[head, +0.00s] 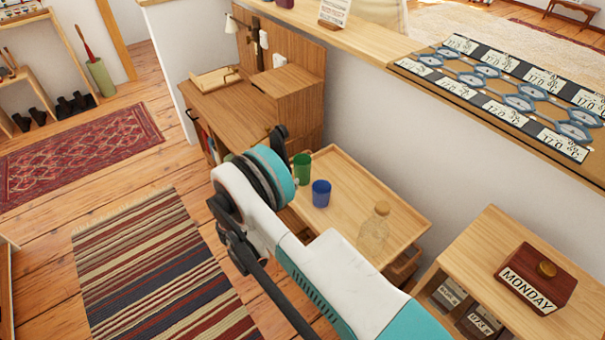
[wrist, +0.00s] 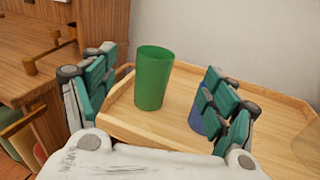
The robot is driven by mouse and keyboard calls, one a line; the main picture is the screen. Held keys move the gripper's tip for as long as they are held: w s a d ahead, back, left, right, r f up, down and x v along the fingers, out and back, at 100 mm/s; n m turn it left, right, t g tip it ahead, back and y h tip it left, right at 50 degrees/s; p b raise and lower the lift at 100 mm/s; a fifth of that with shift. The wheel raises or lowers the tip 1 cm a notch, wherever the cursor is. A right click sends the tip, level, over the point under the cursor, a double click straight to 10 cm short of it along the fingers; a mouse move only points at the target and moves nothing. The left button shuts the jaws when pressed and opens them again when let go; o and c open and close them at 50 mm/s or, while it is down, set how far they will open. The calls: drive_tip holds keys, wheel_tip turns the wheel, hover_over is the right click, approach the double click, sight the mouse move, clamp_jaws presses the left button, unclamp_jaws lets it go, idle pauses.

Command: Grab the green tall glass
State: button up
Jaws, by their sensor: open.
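The green tall glass (head: 302,168) stands upright on a light wooden tray table (head: 345,172), left of a blue cup (head: 321,193). In the wrist view the green glass (wrist: 153,78) stands ahead, in the gap between the two fingers of my gripper (wrist: 158,95). The fingers are spread and nothing is held. The blue cup (wrist: 196,120) is partly hidden behind the right finger. In the head view my arm covers the near left part of the tray table, and the gripper's fingertips are mostly hidden.
A clear glass bottle (head: 375,230) stands on the tray table's near right part. A wooden desk (head: 240,112) stands behind left. A wooden stand with a MONDAY box (head: 537,277) is at right. A white half wall (head: 400,125) runs behind the table.

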sight(297, 167)
drive_tip(key=b+x, duration=0.1)
drive_tip(key=x, duration=0.3)
drive_tip(key=f+b+x, duration=0.1)
drive_tip(key=b+x, duration=0.1)
drive_tip(key=x, duration=0.2)
drive_tip(key=f+b+x, duration=0.1)
drive_tip(key=x, duration=0.3)
drive_tip(key=shift+w+a+f, duration=0.1)
drive_tip(key=shift+w+f, duration=0.1)
drive_tip(key=shift+w, duration=0.1)
drive_tip(key=shift+w+d+r+b, duration=0.15)
drive_tip(key=shift+w+d+b, duration=0.1)
drive_tip(key=shift+w+b, duration=0.1)
drive_tip(key=c, duration=1.7)
drive_tip(key=shift+o, duration=0.2)
drive_tip(key=shift+r, duration=0.15)
